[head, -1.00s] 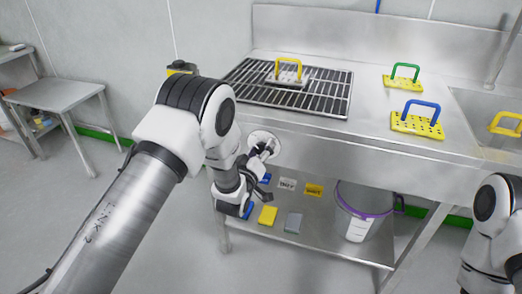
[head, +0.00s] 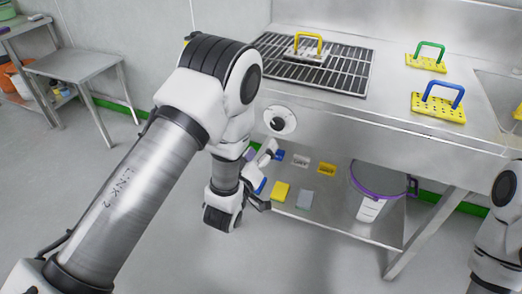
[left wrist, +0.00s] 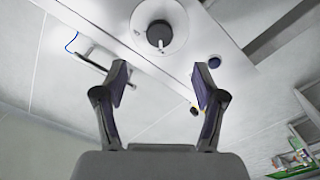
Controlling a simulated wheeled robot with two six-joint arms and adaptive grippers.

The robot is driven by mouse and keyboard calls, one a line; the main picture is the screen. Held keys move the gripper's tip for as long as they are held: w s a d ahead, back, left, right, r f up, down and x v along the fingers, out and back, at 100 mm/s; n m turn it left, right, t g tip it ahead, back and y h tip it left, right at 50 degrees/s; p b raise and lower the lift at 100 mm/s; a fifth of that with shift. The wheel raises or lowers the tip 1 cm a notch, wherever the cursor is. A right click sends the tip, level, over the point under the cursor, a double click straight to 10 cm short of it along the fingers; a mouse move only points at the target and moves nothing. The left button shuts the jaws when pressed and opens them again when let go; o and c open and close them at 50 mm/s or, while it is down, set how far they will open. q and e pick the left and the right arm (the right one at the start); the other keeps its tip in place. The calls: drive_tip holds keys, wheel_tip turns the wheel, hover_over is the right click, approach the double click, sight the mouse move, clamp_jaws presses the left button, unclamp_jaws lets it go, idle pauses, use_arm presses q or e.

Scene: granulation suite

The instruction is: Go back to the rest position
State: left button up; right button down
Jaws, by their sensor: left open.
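My left gripper (head: 263,158) is in front of the steel bench, just below a round white disc with a dark centre (head: 280,121). In the left wrist view my left gripper (left wrist: 160,78) has its two dark fingers spread apart with nothing between them. The disc also shows beyond the fingertips there (left wrist: 160,30). My left arm reaches in from the lower left, bent at the elbow. My right arm shows only in part at the right edge; its gripper is out of view.
The steel bench (head: 400,105) carries a grate (head: 340,75), a yellow-handled block (head: 306,47), and green-handled (head: 427,58) and blue-handled (head: 438,104) yellow blocks. A lower shelf (head: 330,217) holds a purple-rimmed bucket (head: 370,200) and small blocks. A side table (head: 85,63) stands left.

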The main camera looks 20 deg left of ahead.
idle(0.4)
use_arm(q)
drive_tip(key=s+a+f+m+g+y, duration=0.1)
drive_tip(key=s+a+f+g, duration=0.1)
drive_tip(key=s+f+g, duration=0.65)
drive_tip(key=s+a+f+m+g, duration=0.1)
drive_tip(key=s+a+f+g, duration=0.2)
drive_tip(key=s+f, duration=0.95)
drive_tip(key=s+f+m+g, duration=0.4)
drive_tip(key=s+g, duration=0.2)
drive_tip(key=s, duration=0.6)
wheel_tip(320, 180, up, 12)
drive_tip(key=p, duration=1.2)
drive_tip(key=shift+s+d+m+p, duration=0.3)
drive_tip(key=shift+d, duration=0.15)
drive_tip(key=shift+r+g, duration=0.1)
drive_tip(key=shift+g, duration=0.15)
